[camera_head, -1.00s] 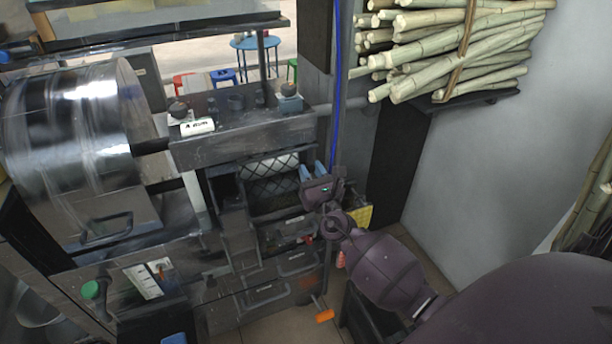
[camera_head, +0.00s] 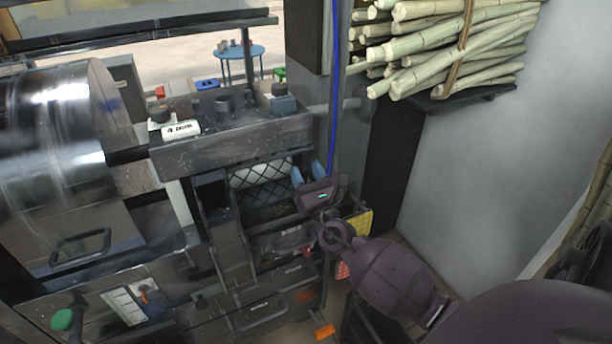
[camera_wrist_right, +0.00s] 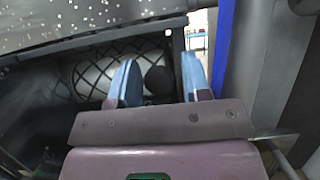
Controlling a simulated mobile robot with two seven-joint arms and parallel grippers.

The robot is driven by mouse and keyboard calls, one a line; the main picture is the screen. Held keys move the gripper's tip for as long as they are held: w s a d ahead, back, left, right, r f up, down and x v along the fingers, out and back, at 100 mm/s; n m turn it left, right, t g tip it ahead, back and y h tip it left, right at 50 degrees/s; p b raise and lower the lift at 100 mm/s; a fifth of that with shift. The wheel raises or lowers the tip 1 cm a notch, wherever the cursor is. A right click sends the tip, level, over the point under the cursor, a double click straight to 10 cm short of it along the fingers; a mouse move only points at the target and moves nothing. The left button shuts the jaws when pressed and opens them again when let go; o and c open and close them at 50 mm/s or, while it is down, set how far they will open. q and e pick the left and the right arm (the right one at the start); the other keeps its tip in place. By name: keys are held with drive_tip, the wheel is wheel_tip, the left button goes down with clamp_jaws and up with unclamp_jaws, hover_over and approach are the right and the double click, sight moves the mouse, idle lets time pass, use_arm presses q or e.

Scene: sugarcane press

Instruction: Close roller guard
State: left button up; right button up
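The dark diamond-mesh roller guard (camera_head: 257,190) lies in the opening of the press below the grey speckled ledge (camera_head: 230,142). Its mesh also shows in the right wrist view (camera_wrist_right: 92,78), with pale rounded shapes behind it. I cannot tell how far the guard stands open. My right gripper (camera_head: 308,173) is at the right side of this opening, its blue fingers pointing up and away. In the right wrist view my right gripper (camera_wrist_right: 158,82) has its fingers apart. A dark round knob (camera_wrist_right: 158,79) shows between them, with no clear contact. My left gripper is out of view.
A blue vertical pipe (camera_head: 335,90) runs close to the right of my gripper. Sugarcane stalks (camera_head: 440,45) lie on a wall shelf at upper right. A large shiny drum (camera_head: 50,130) stands at left. A yellow piece (camera_head: 358,224) sits near my right wrist.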

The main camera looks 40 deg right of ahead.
drive_tip(key=shift+o, duration=0.7)
drive_tip(key=shift+f, duration=0.25)
drive_tip(key=shift+s, duration=0.1)
drive_tip(key=shift+s+a+f, duration=0.1)
drive_tip(key=shift+s+f, duration=0.1)
drive_tip(key=v, duration=1)
drive_tip(key=shift+s+b, duration=0.15)
drive_tip(key=shift+b, duration=0.3)
drive_tip(key=shift+r, duration=0.15)
